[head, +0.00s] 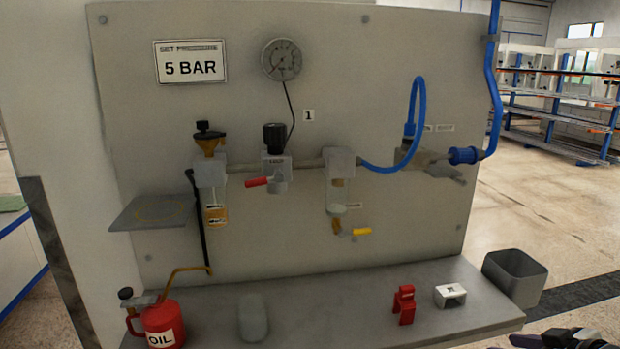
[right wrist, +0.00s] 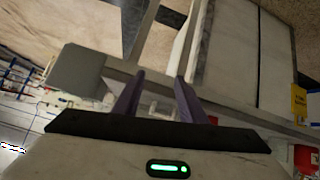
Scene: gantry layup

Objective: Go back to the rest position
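My right gripper (right wrist: 158,92) shows in the right wrist view with its two dark purple fingers apart and nothing between them. In the head view only dark and purple parts of my right gripper (head: 562,340) show at the bottom right corner, cut off by the edge. It is to the right of the grey bench and in front of the grey bin. My left gripper is in neither view.
A grey panel (head: 370,60) carries a gauge (head: 281,60), valves and a blue hose (head: 489,70). On the bench (head: 330,315) are a red oil can (head: 163,323), a grey cylinder (head: 253,318), a red clip (head: 404,305) and a white block (head: 450,296). A grey bin (head: 515,277) stands right.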

